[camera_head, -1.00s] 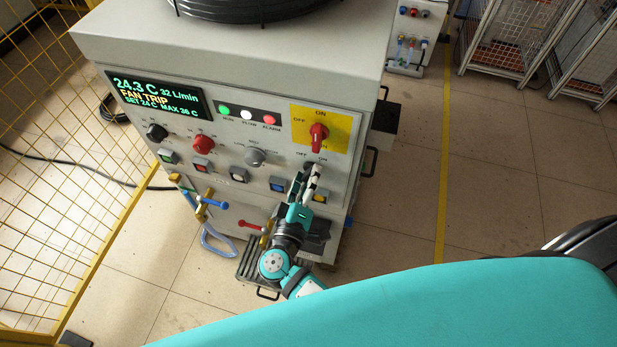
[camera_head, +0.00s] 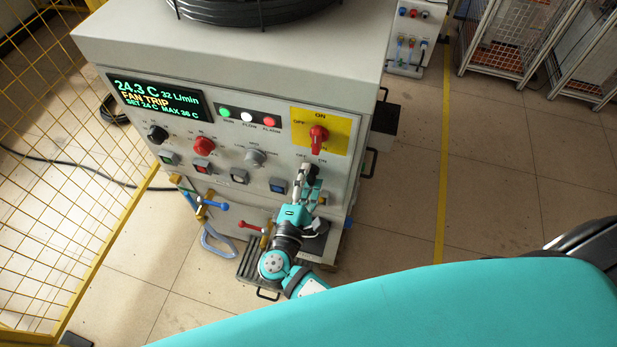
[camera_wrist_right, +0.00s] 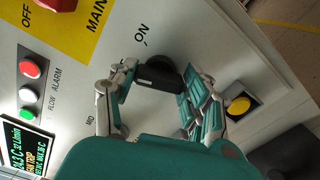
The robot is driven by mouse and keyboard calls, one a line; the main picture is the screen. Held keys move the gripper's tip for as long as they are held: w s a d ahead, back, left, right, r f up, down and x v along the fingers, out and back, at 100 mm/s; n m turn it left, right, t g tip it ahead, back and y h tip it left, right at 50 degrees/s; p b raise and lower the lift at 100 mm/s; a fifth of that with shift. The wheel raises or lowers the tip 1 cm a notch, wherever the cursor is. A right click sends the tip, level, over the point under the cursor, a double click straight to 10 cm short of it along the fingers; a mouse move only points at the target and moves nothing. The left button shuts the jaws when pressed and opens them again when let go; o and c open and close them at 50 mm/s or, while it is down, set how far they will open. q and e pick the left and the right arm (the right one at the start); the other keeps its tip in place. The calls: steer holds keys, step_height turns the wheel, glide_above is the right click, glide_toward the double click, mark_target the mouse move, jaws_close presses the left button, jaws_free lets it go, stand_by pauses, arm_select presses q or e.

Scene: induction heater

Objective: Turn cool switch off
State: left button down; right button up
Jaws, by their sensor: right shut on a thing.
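The cool switch is the small black knob (camera_head: 312,171) on the grey front panel, just below the yellow plate with the red main switch (camera_head: 319,138). Its OFF and ON marks show beside it in the head view. My right gripper (camera_head: 309,180) reaches up from below and its fingers are shut on the knob. In the right wrist view the black knob (camera_wrist_right: 157,74) lies between the two fingers (camera_wrist_right: 160,84), with "ON" printed above it. The fingers hide part of it. My left gripper is not in view.
A lit display (camera_head: 157,97) reads "FAN TRIP" at the panel's left. Other knobs and square buttons sit on the panel, with a yellow button (camera_wrist_right: 238,105) close beside my fingers. Valves with blue (camera_head: 215,204) and red (camera_head: 249,226) handles stick out below. A yellow mesh fence stands left.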

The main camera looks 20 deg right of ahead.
steer(key=shift+n+p, duration=0.3)
steer(key=shift+n, duration=0.8)
steer(key=o, duration=1.2)
steer(key=shift+c, duration=0.2)
steer(key=v, duration=1.2)
